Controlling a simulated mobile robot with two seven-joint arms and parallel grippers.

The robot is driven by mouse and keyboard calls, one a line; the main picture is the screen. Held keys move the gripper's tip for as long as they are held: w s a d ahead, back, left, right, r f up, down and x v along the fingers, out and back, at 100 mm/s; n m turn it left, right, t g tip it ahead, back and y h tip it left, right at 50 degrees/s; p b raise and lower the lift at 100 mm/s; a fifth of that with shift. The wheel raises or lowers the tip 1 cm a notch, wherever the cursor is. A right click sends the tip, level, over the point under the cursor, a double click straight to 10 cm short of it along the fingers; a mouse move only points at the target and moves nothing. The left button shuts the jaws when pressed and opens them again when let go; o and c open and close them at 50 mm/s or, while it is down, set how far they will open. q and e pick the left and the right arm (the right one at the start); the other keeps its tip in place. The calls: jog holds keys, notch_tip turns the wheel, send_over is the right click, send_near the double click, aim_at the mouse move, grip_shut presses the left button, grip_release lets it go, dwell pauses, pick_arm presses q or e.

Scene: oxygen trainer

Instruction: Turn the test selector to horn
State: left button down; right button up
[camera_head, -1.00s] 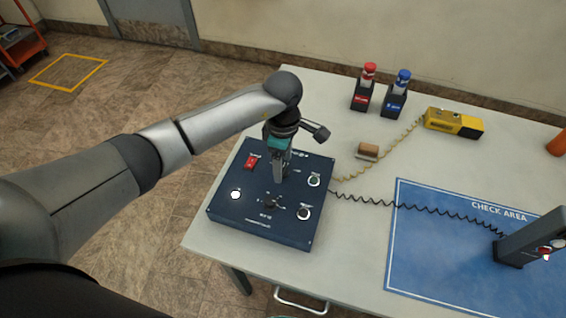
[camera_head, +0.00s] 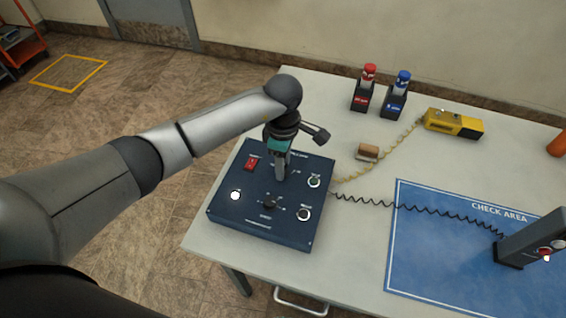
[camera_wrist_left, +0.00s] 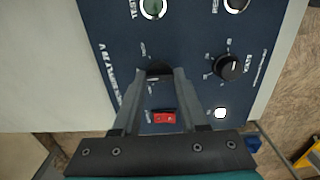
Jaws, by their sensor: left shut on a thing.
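The dark blue trainer panel (camera_head: 228,208) sits at the table's left end. My left gripper (camera_head: 281,176) points down at its upper part. In the left wrist view, the fingers (camera_wrist_left: 159,78) are shut on a dark selector knob (camera_wrist_left: 158,68) with small labels around it. The fingers partly hide this knob, and I cannot read its labels or tell exactly where it points. A second black knob (camera_head: 269,204) stands lower on the panel and also shows in the left wrist view (camera_wrist_left: 230,67), apart from the gripper. My right gripper is not in view.
The panel also has a red switch (camera_head: 250,163), a lit white lamp (camera_head: 235,195) and two ringed controls (camera_head: 314,181) (camera_head: 303,214). Coiled cords run right towards a yellow device (camera_head: 453,123) and a grey handset (camera_head: 530,240) on the blue check-area mat (camera_head: 430,265). Red and blue bottles stand behind.

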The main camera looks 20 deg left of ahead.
pick_arm(q)
jog(key=shift+n, duration=0.3)
jog(key=n, duration=0.5)
jog(key=shift+p, duration=0.3)
jog(key=n+p, duration=0.1)
jog(key=n, duration=0.5)
jog(key=shift+n, duration=0.3)
dwell(0.3)
jog(key=shift+c, duration=2.2)
grip_release()
notch_tip(320, 180, up, 15)
jog(key=p, duration=0.1)
jog(key=shift+r, duration=0.15)
